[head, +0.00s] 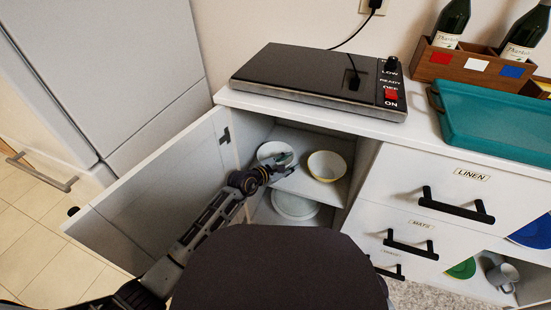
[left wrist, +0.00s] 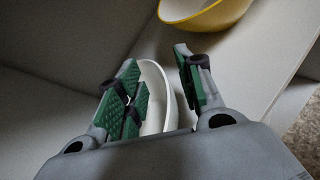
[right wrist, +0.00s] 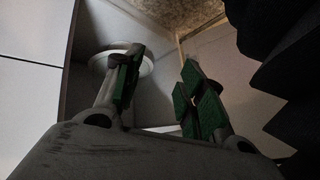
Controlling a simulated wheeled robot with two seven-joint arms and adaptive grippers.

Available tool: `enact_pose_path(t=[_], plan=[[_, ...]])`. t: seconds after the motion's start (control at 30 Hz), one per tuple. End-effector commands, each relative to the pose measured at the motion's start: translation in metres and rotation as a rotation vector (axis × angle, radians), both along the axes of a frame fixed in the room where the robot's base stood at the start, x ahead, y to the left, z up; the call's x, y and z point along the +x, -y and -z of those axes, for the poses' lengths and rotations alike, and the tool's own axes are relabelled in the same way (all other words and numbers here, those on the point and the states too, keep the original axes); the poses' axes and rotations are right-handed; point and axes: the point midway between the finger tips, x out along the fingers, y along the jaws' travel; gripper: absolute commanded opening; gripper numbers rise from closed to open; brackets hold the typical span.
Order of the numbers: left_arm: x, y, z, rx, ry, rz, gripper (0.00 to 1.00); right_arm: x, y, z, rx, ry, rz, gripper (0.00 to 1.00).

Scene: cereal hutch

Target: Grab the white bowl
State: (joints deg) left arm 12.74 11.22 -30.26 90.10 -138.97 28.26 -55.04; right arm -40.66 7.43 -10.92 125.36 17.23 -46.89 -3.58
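The white bowl (head: 268,149) stands on the upper shelf inside the open cabinet, at the left. My left gripper (head: 284,164) reaches into the cabinet at this bowl and covers part of it. In the left wrist view, the gripper (left wrist: 158,82) has its green-padded fingers apart. The white bowl's wall (left wrist: 153,75) shows between them; I see no clear grip on it. My right gripper (right wrist: 160,85) shows only in its own wrist view, with its fingers apart and nothing between them.
A yellow-sided bowl (head: 327,166) stands right of the white bowl on the same shelf; it also shows in the left wrist view (left wrist: 205,14). A pale round dish (head: 295,206) lies on the shelf below. The open door (head: 150,195) stands left of my left arm.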

Motion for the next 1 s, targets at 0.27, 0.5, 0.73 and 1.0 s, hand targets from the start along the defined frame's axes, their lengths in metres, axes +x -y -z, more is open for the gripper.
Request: enact_pose_path(t=[0.27,0.5,0.73,1.0], plan=[[-0.0002,0.0003,-0.0002,0.000,0.000,0.000,0.37,-0.0070,0.0000,0.0039,0.000,-0.013,0.000,0.40],[0.0000,0.0002,-0.0002,0.000,0.000,0.000,0.29,-0.0105,0.0001,0.0061,-0.001,-0.020,0.000,0.40],[0.0000,0.0002,-0.0002,0.000,0.000,0.000,0.00,-0.0105,0.0001,0.0060,-0.001,-0.020,0.000,0.40],[0.0004,0.0002,-0.0016,-0.001,0.003,0.000,0.00,-0.0060,0.0001,0.0036,-0.001,-0.013,0.000,0.40]])
